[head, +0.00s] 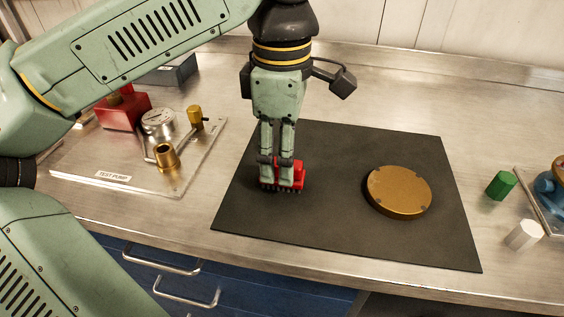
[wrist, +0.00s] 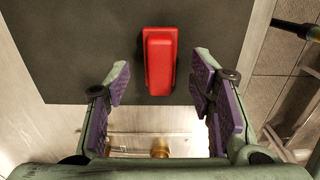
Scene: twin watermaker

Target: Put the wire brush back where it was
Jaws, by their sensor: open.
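The wire brush, a red block with dark bristles beneath, sits upright on the left part of the dark mat (head: 330,235). It shows in the head view (head: 299,172) and in the wrist view (wrist: 160,62). My gripper (head: 282,184) points down right at the brush, its fingers partly hiding it. In the wrist view my gripper (wrist: 160,78) has its purple-padded fingers wide apart, one on each side of the brush, with a gap on both sides.
A round bronze disc (head: 399,191) lies on the mat's right. A test pump plate (head: 90,170) with brass fittings and a red block stands left. The mat's front is clear.

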